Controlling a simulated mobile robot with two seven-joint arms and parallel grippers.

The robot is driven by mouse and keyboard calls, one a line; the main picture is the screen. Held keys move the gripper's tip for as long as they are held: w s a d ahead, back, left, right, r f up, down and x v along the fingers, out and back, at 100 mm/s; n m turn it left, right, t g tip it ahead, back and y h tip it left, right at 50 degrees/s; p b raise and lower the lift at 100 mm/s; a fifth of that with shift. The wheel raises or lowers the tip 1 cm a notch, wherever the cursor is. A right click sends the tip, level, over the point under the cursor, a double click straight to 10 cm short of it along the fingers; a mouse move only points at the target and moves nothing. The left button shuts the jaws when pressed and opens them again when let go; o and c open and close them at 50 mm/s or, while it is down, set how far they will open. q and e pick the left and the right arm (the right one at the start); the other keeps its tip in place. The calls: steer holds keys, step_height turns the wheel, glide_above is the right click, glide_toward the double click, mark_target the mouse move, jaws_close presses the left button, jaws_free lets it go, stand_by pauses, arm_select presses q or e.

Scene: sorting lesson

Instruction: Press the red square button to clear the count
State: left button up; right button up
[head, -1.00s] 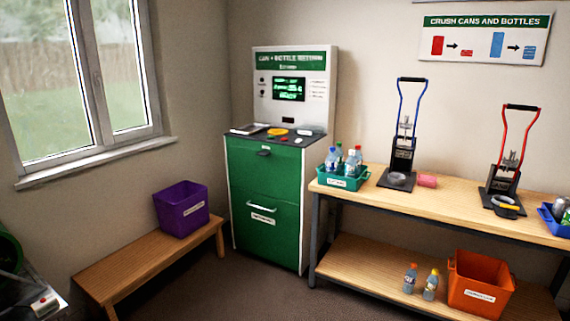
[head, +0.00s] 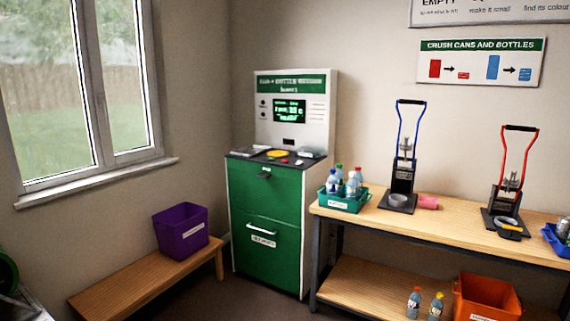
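The green and white can and bottle return machine (head: 262,200) stands by the corner in the head view. Its upright panel holds a lit display (head: 289,110) with green text, too small to read. On its dark top (head: 256,159) lie a yellow disc (head: 277,153), a small red spot (head: 284,162) and a small white piece (head: 299,162). The red spot may be a button, but I cannot tell its shape. Neither of my grippers is in view.
A wooden bench (head: 145,284) with a purple bin (head: 181,230) stands to the left. To the right, a workbench (head: 450,222) holds a teal bottle tray (head: 343,203), a blue-handled crusher (head: 403,160) and a red-handled crusher (head: 511,180). An orange bin (head: 487,297) sits below.

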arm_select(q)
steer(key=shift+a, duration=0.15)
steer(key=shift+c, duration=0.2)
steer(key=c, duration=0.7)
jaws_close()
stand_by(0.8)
